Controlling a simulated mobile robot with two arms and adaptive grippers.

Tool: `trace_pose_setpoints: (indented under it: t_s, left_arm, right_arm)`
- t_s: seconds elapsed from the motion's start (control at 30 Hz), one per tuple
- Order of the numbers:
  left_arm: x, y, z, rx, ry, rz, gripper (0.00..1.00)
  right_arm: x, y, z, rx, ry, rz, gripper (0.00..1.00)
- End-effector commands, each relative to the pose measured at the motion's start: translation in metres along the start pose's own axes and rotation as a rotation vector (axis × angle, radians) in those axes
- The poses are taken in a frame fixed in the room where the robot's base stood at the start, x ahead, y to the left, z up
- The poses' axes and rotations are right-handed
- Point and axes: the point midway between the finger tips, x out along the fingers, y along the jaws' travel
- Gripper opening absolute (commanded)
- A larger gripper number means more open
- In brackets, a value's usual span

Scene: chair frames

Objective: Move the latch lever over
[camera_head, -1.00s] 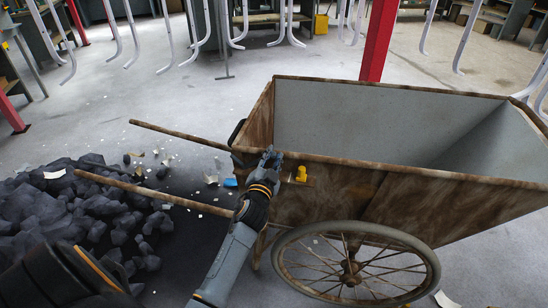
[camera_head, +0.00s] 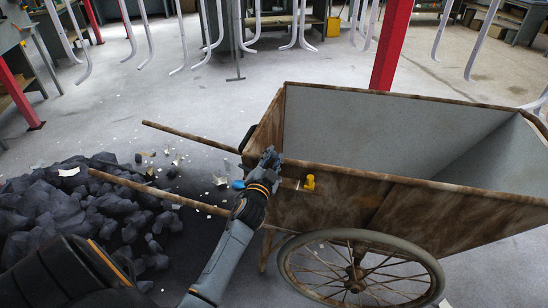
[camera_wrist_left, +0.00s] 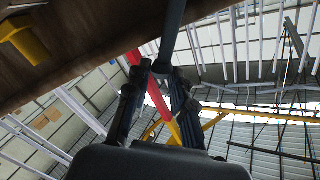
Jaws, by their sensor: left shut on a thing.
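A rusty brown cart (camera_head: 420,210) with a pale inside stands at the right. A small yellow fitting (camera_head: 309,183) sits on its near side; a yellow part also shows at the upper left of the left wrist view (camera_wrist_left: 25,40). My left gripper (camera_head: 270,158) is at the cart's near left corner, left of the yellow fitting. In the left wrist view it is shut on a dark bar (camera_wrist_left: 173,38) that runs up between its fingers. I cannot tell whether this bar is the latch lever. The gripper hides the bar in the head view. My right gripper is not in view.
Two cart handles (camera_head: 165,193) stick out to the left. A dark heap of lumps (camera_head: 70,205) lies on the floor at the left, with scraps around it. A spoked wheel (camera_head: 360,275) is below the cart. A red post (camera_head: 392,45) stands behind it.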

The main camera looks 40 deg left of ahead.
Motion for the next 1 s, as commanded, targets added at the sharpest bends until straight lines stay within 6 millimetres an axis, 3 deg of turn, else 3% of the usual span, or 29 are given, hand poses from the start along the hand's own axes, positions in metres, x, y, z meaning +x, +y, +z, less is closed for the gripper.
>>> trace_pose_setpoints:
  t_s: [0.6, 1.0]
  left_arm:
    - [0.000, -0.036, 0.008, 0.002, 0.000, -0.001, 0.06]
    - [0.000, -0.038, 0.010, 0.001, 0.000, -0.001, 0.06]
  right_arm:
    - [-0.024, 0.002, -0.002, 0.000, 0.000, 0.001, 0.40]
    - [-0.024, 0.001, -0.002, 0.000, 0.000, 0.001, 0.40]
